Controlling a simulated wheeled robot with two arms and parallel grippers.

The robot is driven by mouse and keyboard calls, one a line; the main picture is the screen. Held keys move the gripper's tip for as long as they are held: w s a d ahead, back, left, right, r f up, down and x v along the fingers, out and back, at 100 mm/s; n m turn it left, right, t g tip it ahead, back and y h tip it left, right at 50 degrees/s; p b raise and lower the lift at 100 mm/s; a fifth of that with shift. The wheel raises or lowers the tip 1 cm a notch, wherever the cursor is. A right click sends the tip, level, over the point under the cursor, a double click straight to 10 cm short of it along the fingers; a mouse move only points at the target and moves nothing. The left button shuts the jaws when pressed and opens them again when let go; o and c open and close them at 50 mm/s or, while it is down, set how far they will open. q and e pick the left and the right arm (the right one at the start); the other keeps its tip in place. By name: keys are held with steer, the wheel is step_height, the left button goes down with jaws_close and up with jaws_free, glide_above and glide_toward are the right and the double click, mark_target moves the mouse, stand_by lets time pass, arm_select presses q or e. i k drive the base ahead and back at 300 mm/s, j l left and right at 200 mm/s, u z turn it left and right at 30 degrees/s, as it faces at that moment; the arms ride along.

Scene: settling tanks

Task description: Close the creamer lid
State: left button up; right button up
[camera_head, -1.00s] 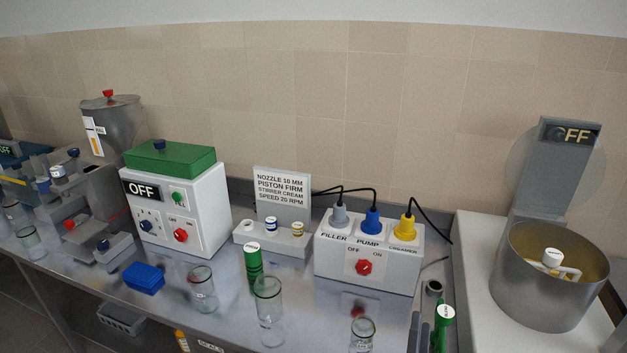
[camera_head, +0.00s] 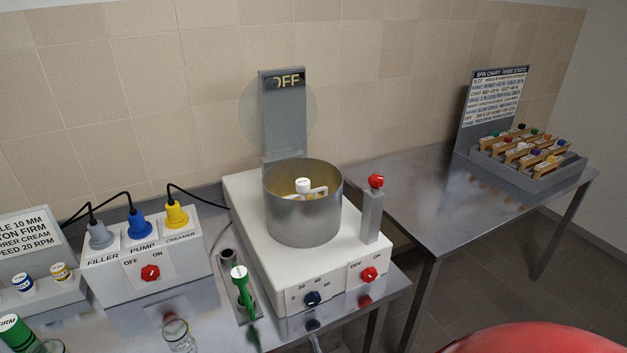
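The creamer has a white base (camera_head: 247,205) and an open metal drum (camera_head: 305,219). Inside the drum are a yellowish inner surface and a white-capped stirrer part (camera_head: 303,186). A round see-through disc, which looks like the lid (camera_head: 252,112), stands upright behind the drum. A red-topped grey post (camera_head: 373,213) stands right of the drum. Neither of my grippers is in view.
The power box (camera_head: 148,268) with three plugs stands left of the creamer, cables running behind. A green-handled tool (camera_head: 241,283) stands in front. A right-hand table (camera_head: 415,200) is mostly clear, with a rack (camera_head: 530,162) at its back. A red rounded shape fills the bottom right.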

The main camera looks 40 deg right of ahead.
mark_target(272, 84)
steer(key=l+z, duration=0.1)
steer(key=z, duration=1)
steer(key=i+j, duration=0.05)
steer(key=j, duration=0.05)
